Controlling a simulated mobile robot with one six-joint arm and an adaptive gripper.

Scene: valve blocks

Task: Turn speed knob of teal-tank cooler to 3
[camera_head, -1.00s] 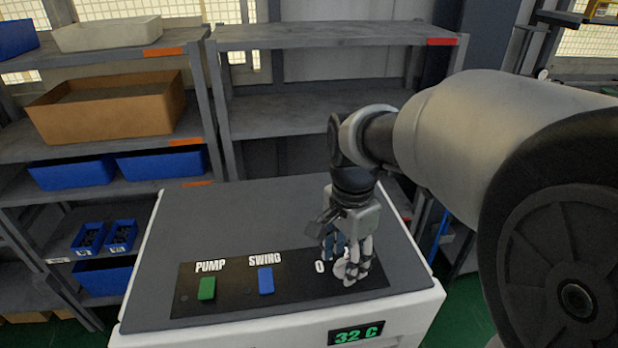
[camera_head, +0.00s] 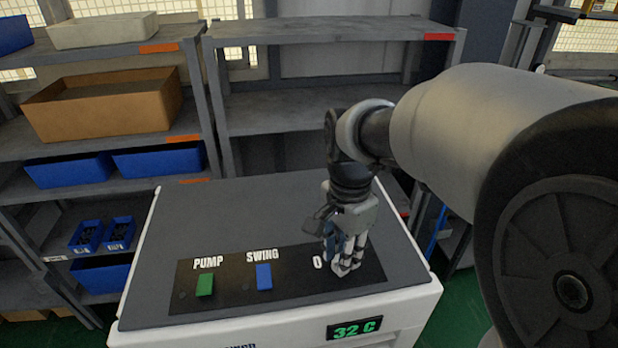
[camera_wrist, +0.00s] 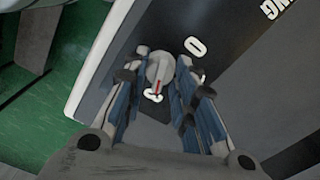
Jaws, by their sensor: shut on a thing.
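The cooler has a grey top (camera_head: 230,215), a white body and a black control panel (camera_head: 215,303). No teal tank shows. My gripper (camera_head: 345,268) points down at the panel's right end and hides the knob in the head view. In the wrist view the grey round speed knob (camera_wrist: 159,67) sits between the fingertips, and my gripper (camera_wrist: 160,72) is shut on it. A red pointer line (camera_wrist: 157,87) on the knob points down the picture, toward a partly hidden numeral (camera_wrist: 152,96) that I cannot read surely. A white 0 (camera_wrist: 193,46) lies up and to the right.
A green PUMP switch (camera_head: 205,284) and a blue SWING switch (camera_head: 264,276) stand on the panel left of my gripper. A display (camera_head: 354,329) on the front reads 32 C. Shelves with a cardboard box (camera_head: 105,105) and blue bins stand behind.

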